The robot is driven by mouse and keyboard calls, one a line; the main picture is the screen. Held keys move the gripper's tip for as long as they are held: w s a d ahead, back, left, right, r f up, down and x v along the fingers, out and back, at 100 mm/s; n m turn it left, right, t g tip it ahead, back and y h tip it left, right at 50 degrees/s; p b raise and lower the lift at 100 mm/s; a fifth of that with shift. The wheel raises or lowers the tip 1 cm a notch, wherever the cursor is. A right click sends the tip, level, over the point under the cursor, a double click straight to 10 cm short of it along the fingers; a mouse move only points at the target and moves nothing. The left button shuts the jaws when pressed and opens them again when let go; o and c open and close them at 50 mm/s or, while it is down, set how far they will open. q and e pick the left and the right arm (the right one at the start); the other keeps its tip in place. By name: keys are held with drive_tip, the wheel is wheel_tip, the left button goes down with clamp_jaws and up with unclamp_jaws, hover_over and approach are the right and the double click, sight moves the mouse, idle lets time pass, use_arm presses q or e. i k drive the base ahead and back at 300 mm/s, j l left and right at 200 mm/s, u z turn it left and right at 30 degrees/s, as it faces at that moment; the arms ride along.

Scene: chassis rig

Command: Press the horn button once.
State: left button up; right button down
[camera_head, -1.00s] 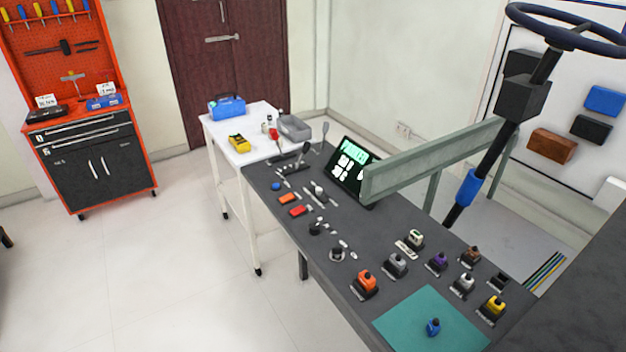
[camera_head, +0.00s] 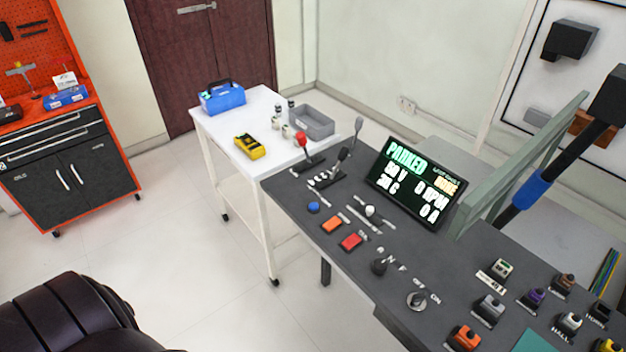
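A dark grey control desk (camera_head: 350,277) runs from the middle to the lower right. A blue round button (camera_head: 313,207), an orange rectangular button (camera_head: 332,224) and a red rectangular button (camera_head: 351,242) sit on its left part. At the right edge, a small black block (camera_head: 599,311) has a label that seems to read HORN, but the print is small. I cannot tell for certain which control is the horn button. Neither of my grippers is in view.
A lit screen (camera_head: 414,185) reading PARKED stands on the desk, beside a green-grey beam (camera_head: 520,165). Levers and several small coloured blocks sit around it. A white cart (camera_head: 230,143) stands behind. The floor between is clear.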

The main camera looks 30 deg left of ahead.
sight(313, 206)
drive_tip(key=i+j, duration=0.1)
drive_tip(key=j, duration=0.6)
drive_tip(key=i+j, duration=0.1)
drive_tip(key=j, duration=0.6)
drive_tip(key=i+j+z, duration=0.1)
drive_tip(key=j, duration=0.6)
drive_tip(key=i+j, duration=0.1)
drive_tip(key=j, duration=0.6)
